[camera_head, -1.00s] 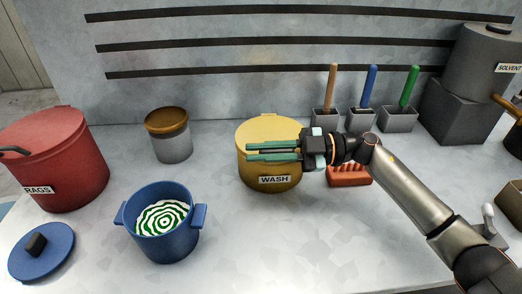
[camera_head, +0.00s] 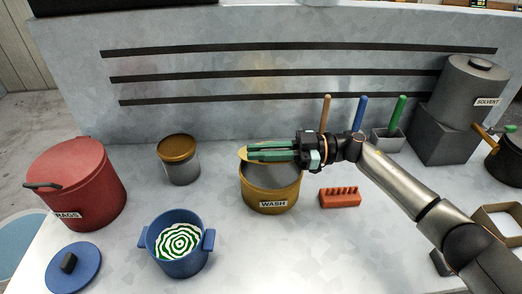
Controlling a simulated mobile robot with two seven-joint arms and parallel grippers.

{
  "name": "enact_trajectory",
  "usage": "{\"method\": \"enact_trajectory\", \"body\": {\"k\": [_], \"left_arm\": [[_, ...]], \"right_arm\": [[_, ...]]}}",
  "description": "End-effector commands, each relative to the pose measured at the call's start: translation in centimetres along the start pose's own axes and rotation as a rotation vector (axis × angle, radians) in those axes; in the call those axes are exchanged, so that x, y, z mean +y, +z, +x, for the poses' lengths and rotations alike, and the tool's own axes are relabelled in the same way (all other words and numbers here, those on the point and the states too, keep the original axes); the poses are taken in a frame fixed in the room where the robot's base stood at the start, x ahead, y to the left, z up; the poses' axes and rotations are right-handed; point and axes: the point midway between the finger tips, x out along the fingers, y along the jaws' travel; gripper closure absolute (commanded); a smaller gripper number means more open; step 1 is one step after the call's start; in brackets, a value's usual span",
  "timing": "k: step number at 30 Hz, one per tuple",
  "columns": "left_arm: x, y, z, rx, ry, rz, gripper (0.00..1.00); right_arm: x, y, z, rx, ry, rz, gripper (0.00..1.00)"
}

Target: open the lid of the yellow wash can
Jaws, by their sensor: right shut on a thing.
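The yellow wash can (camera_head: 271,200), labelled WASH, stands on the bench in the middle. Its grey inside (camera_head: 285,172) shows, so the top is open. A sliver of its yellow lid (camera_head: 242,154) sticks out left of the green fingers of my right gripper (camera_head: 270,151). The fingers are shut on the lid above the can's back rim. The lid looks raised and nearly edge-on; most of it is hidden by the gripper. Whether it still touches the rim I cannot tell. My left gripper is not in view.
A blue pot (camera_head: 179,247) and its blue lid (camera_head: 73,267) are front left. A red can (camera_head: 78,185) and a brown-topped jar (camera_head: 179,160) stand left. A solvent can (camera_head: 468,95) stands on a block (camera_head: 446,130).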

Motion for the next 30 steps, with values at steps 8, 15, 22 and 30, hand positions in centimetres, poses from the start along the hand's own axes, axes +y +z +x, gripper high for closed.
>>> {"method": "enact_trajectory", "body": {"k": [8, 15, 22, 30], "left_arm": [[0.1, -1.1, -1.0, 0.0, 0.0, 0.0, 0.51], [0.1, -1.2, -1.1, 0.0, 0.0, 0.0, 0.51], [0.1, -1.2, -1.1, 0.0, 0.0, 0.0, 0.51], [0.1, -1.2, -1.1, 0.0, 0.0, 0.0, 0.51]], "right_arm": [[1.9, -1.9, 0.0, 0.001, 0.002, 0.066, 1.0], [2.6, -2.2, -0.1, 0.001, 0.002, 0.064, 1.0], [2.6, -2.3, -0.1, 0.001, 0.001, 0.064, 1.0], [2.6, -2.2, 0.0, 0.001, 0.002, 0.064, 0.76]]}}
